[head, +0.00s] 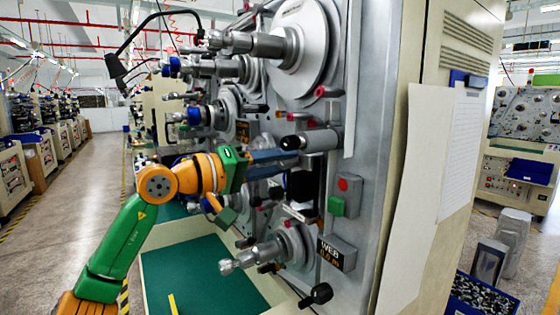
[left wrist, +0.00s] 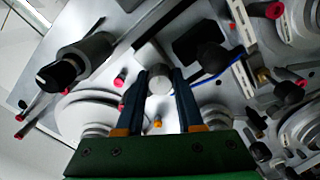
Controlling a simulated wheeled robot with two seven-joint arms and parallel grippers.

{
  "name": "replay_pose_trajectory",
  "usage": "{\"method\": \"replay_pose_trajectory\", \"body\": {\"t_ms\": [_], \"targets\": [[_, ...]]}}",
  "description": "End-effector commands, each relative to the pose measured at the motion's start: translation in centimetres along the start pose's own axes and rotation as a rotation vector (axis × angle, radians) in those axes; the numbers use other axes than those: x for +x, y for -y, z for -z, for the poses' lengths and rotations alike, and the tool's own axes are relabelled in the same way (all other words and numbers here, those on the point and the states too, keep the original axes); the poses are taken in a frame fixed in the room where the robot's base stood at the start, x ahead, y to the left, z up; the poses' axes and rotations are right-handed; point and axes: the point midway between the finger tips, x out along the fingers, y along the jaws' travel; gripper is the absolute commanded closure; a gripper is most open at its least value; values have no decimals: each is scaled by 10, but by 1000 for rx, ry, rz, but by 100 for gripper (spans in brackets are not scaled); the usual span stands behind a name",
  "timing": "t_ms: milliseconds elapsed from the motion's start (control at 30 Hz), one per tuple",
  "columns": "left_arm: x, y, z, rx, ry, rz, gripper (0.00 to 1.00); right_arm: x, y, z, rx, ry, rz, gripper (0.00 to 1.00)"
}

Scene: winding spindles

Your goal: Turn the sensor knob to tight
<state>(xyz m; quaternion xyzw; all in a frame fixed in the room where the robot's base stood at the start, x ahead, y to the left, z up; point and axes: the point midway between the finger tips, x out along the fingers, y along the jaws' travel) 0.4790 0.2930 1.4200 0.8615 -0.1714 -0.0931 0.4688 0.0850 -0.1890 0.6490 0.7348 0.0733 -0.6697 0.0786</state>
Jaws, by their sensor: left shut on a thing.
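A pale, round knob (left wrist: 160,80) sits between my left fingertips in the left wrist view, and I take it to be the sensor knob. My left gripper (left wrist: 161,78) is shut on it, with one dark finger on each side. In the head view my left gripper (head: 284,161) reaches the grey machine panel (head: 364,140) from the left. The knob is hidden there behind the fingers and other parts. I cannot read any tight mark or the knob's setting.
A black-tipped grey cylinder (head: 318,140) sticks out close to my gripper. A control box with red and green buttons (head: 344,195) and a WEB display (head: 337,253) are at lower right. Spindles (head: 255,44) jut out above, another (head: 262,252) below. The green tabletop (head: 205,275) is mostly clear.

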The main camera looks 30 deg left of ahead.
Motion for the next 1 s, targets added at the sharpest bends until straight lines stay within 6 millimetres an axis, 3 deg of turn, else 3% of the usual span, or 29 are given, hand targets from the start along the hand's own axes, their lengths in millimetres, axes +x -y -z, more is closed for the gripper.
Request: {"method": "replay_pose_trajectory", "body": {"t_ms": [400, 967, 1000], "targets": [[0, -1, 1, 169, -4, -2, 100, -2, 0, 0, 0, 0, 0, 50], [0, -1, 1, 192, -4, -3, 100, -2, 0, 0, 0, 0, 0, 50], [0, -1, 1, 191, -4, -3, 53, -2, 0, 0, 0, 0, 0, 50]]}}
